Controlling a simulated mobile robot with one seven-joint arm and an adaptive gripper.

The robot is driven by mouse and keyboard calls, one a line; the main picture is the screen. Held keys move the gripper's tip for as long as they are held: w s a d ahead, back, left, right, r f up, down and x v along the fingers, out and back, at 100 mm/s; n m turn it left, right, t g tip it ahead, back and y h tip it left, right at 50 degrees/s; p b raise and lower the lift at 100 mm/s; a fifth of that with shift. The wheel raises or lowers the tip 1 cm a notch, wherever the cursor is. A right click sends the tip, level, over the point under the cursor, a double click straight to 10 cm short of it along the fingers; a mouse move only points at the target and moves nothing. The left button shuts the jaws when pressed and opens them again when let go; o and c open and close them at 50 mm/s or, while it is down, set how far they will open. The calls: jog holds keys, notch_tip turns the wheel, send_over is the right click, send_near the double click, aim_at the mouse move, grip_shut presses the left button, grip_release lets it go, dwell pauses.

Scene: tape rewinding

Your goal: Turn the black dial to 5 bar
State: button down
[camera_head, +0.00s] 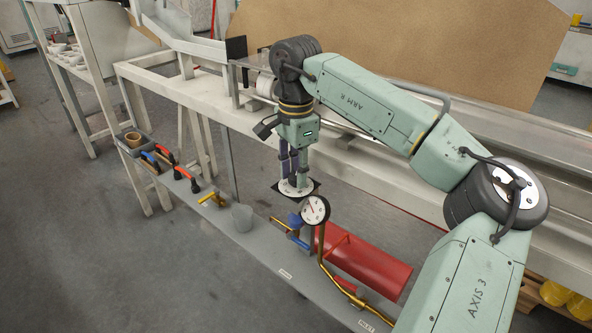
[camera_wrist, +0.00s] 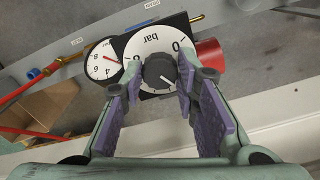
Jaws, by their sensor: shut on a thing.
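The black dial (camera_wrist: 159,72) is a round knob on a white scale plate (camera_wrist: 139,45) marked "bar" and "0", with a dark square backing. In the wrist view, a pale pointer mark on the knob seems to point to the lower right; the value there is hidden by my fingers. My gripper (camera_wrist: 160,76) has one purple-padded finger on either side of the knob and is shut on it. In the head view my gripper (camera_head: 294,170) points down onto the white plate (camera_head: 296,189), and the knob is hidden by the fingers.
A white pressure gauge (camera_head: 315,210) stands close beside the dial; it also shows in the wrist view (camera_wrist: 103,60). A red cylinder (camera_head: 365,262), brass pipe and blue valve handle (camera_head: 294,219) are near. A grey cup (camera_head: 242,217) and several tools lie left along the grey shelf.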

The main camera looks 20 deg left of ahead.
jog(key=m, duration=1.2)
jog(key=shift+b, duration=0.35)
jog(key=shift+m, duration=0.3)
jog(key=c, duration=1.2)
grip_release()
jog(key=shift+c, duration=0.2)
notch_tip(320, 180, up, 12)
